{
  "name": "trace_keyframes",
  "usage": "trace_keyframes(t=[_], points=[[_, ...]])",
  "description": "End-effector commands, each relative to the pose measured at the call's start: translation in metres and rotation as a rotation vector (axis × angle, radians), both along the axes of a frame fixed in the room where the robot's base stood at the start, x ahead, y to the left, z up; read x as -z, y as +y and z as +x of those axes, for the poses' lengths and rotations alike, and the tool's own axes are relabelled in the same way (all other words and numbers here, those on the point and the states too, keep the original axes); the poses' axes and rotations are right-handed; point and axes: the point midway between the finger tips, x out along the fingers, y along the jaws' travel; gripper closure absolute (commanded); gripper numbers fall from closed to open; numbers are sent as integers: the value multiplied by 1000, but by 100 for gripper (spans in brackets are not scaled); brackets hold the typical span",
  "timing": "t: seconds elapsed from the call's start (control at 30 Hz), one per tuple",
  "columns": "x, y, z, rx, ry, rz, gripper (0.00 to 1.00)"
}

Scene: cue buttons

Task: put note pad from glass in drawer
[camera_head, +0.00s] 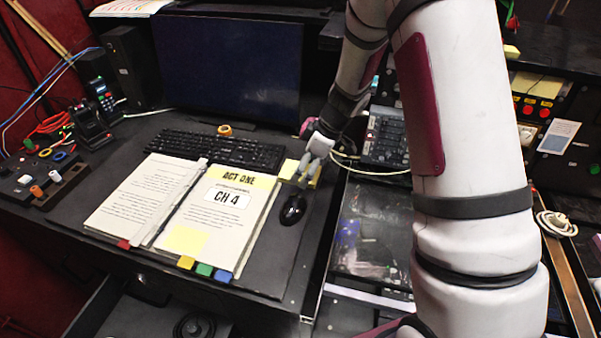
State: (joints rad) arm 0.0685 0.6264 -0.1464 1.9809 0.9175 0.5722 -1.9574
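A pale yellow note pad (288,169) shows right at my gripper, beside the open script binder and just above the black mouse. My gripper (307,172) points down at the pad, its fingers close together; a yellow edge also shows on their right side. Whether the fingers are clamped on the pad is too small to tell. The glass panel (375,262) lies right of the desk edge, partly hidden by my arm. An open drawer (150,318) juts out under the desk at lower left, with a dark coiled cable in it.
The binder (219,215), with a flat yellow note on its page and coloured tabs, fills the desk front. A keyboard (215,149), monitor (230,60) and mouse (293,209) stand close by. A button console (535,105) is at right. My arm crosses the right side.

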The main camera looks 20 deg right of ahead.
Motion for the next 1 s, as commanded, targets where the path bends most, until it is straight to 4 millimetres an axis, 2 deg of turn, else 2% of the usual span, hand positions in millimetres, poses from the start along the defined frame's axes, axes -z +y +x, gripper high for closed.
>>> trace_keyframes(t=[0.1, 0.33, 0.57, 0.63, 0.67, 1.0], points=[[7, 2, 2, 1, 1, -1, 13], [8, 3, 2, 0, -1, -1, 13], [8, 3, 2, 0, 0, 0, 65], [8, 3, 2, 0, -1, -1, 66], [8, 3, 2, 0, -1, -1, 71], [3, 3, 3, -1, -2, 1, 71]])
